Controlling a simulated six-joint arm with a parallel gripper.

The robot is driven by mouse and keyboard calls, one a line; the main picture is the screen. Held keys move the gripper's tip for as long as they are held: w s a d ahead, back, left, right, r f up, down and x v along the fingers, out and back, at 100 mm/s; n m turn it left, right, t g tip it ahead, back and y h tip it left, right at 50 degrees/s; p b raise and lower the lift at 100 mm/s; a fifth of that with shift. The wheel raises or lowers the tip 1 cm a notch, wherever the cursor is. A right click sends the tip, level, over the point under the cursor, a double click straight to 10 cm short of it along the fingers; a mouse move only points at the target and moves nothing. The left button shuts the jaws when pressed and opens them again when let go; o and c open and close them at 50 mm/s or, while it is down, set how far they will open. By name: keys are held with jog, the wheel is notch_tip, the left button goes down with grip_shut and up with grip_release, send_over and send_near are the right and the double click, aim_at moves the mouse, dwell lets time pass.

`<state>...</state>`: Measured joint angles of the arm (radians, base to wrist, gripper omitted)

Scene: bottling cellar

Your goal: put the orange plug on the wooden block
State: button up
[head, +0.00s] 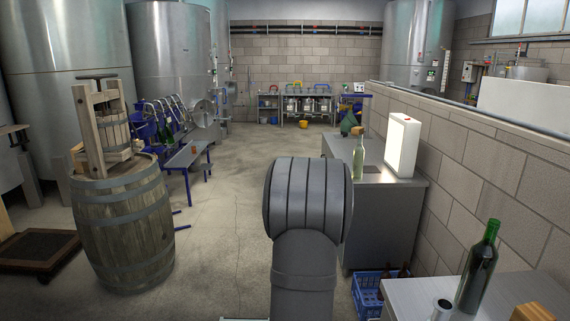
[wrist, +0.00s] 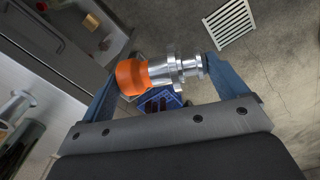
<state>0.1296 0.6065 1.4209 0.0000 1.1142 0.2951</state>
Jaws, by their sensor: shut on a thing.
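The orange plug (wrist: 131,77), with a silver metal fitting (wrist: 177,66) joined to it, lies across my gripper (wrist: 163,85) in the wrist view. The blue fingers are shut on it, one at the orange end and one at the metal end. It is held in the air above the floor. In the head view my arm hides the gripper and the plug. A tan wooden block (head: 532,312) shows at the bottom right of the head view, on the near table (head: 410,292), partly cut off by the frame edge.
A grey cabinet (head: 405,225) bears a pale bottle (head: 359,158) and a white panel (head: 402,145). A blue crate (head: 368,294) sits on the floor between. A barrel (head: 122,225) stands left; the middle floor is clear.

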jog(key=a+n, duration=0.1)
jog(key=a, duration=0.6)
jog(key=shift+w+a+f, duration=0.15)
jog(key=shift+w+f, duration=0.1)
jog(key=shift+w, duration=0.15)
jog(key=s+d+r+n+g, duration=0.1)
jog(key=s+d, duration=0.5)
jog(key=d, duration=0.5)
jog(key=s+d+r+n+g, duration=0.1)
jog(key=s+d, duration=0.5)
jog(key=d, duration=0.5)
jog(key=s+d+r+n+g, duration=0.15)
jog(key=s+d, duration=0.35)
jog(key=d, duration=0.6)
jog(key=s+d+r, duration=0.1)
jog(key=s+d, duration=0.8)
jog(key=s, duration=0.5)
jog(key=shift+h, duration=0.5)
jog(key=w+a+f, duration=0.1)
jog(key=w+f, duration=0.1)
jog(key=w, duration=0.1)
jog(key=w+a+f, duration=0.1)
jog(key=w+f, duration=0.1)
jog(key=w, duration=0.2)
jog(key=w+a+f, duration=0.1)
jog(key=w+f, duration=0.1)
jog(key=w, duration=0.2)
jog(key=shift+w+f, duration=0.15)
jog(key=shift+f, duration=1.95)
jog(key=shift+f, duration=0.1)
